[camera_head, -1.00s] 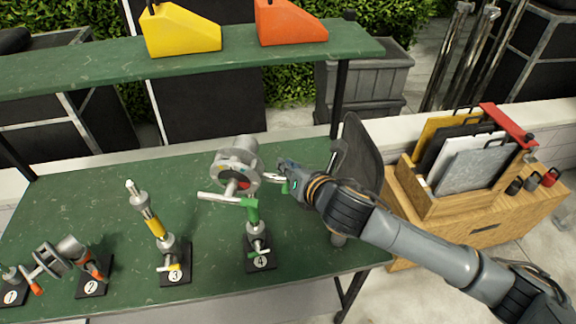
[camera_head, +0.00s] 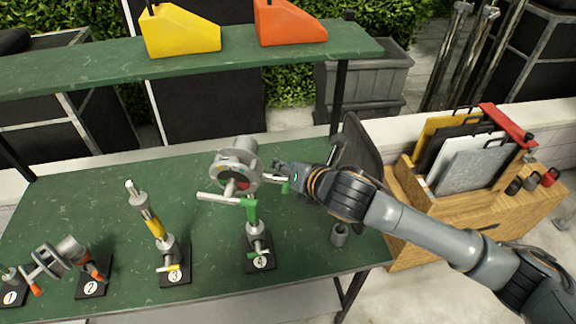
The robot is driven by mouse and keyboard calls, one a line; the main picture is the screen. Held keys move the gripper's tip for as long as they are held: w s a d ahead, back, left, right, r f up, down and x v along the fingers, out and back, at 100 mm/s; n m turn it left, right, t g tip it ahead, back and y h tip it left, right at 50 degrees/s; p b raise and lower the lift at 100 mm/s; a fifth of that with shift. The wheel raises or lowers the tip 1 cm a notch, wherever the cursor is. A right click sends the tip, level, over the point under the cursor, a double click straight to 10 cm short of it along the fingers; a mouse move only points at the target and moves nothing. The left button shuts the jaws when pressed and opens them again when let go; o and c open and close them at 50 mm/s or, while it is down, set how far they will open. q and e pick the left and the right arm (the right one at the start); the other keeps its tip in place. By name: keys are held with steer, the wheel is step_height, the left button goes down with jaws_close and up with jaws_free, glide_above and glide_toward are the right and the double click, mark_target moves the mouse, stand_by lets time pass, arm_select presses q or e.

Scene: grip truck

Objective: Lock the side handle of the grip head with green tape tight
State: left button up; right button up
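The grip head with green tape (camera_head: 235,178) is a silver round head on the stand marked 4 (camera_head: 261,262). Green tape (camera_head: 251,211) wraps the post below it, beside a pale bar handle (camera_head: 222,198) pointing left. A side handle with a green end (camera_head: 286,187) sticks out to the right of the head. My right gripper (camera_head: 278,171) is at the head's right side, close to this side handle. Its fingers are small, dark and partly hidden, so I cannot tell whether they are open or touch the handle. My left gripper is not in view.
Stand 3 (camera_head: 174,278), with yellow tape, and stands 2 (camera_head: 92,290) and 1 (camera_head: 11,296) are to the left on the green table (camera_head: 105,185). A small grey cylinder (camera_head: 339,235) is at the right. A green shelf (camera_head: 100,66) spans the back. A wooden cabinet (camera_head: 484,231) stands right.

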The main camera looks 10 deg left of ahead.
steer(key=v, duration=1.2)
steer(key=shift+o, duration=0.2)
